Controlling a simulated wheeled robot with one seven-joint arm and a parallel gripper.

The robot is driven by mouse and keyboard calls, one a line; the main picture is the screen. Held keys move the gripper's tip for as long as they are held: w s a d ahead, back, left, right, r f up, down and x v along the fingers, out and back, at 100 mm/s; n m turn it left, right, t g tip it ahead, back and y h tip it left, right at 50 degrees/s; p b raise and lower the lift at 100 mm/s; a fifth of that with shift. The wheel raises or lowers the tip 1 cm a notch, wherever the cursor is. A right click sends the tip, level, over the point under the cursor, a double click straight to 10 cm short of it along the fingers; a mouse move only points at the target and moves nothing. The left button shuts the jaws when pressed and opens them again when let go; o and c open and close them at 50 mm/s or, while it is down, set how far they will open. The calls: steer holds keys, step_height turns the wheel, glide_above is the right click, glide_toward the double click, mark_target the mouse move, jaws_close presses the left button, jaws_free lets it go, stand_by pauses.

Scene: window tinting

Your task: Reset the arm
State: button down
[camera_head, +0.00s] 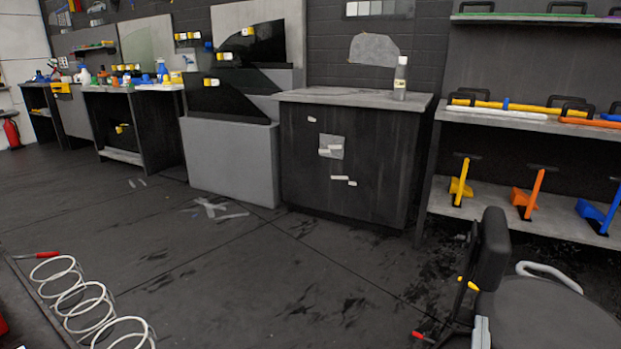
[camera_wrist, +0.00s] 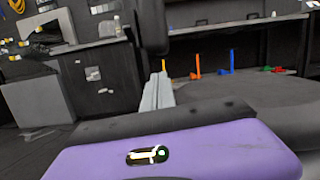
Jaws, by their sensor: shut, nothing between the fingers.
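In the wrist view, my gripper (camera_wrist: 158,82) shows as narrow grey fingers. They rise from my purple and black hand at the bottom of the picture. The fingers are together, with nothing between them. The fingertips point toward a black upright chair part (camera_wrist: 152,25), and I cannot tell whether they touch it. In the head view, a grey piece at the bottom edge beside the chair may be part of my gripper, but most of the arm is out of view.
A black chair (camera_head: 495,250) stands at the lower right. A grey-topped cabinet (camera_head: 350,97) holds a bottle (camera_head: 400,78). Shelves (camera_head: 460,190) with colored tools stand at right. A coiled white hose (camera_head: 75,295) is at lower left.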

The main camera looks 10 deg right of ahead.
steer(key=s+a+r+n+t+y, duration=0.1)
steer(key=s+a+n+y, duration=0.35)
steer(key=n, duration=0.75)
steer(key=s+a+r+n+t+y, duration=0.1)
steer(key=s+a+n+t, duration=0.1)
steer(key=s+a+n, duration=0.75)
steer(key=s+a+f+n+g+y, duration=0.1)
steer(key=s+a+n+g+y, duration=0.25)
steer(key=s+n, duration=0.75)
steer(key=s+a+n+g+y, duration=0.2)
steer(key=s+a+n+y, duration=0.15)
steer(key=s+n, duration=0.8)
step_height(320, 180, up, 33)
steer(key=s+m+p, duration=0.1)
steer(key=m+p, duration=0.1)
steer(key=p, duration=3.1)
steer(key=shift+a+h, duration=0.15)
steer(key=shift+h, duration=0.3)
steer(key=shift+s, duration=0.1)
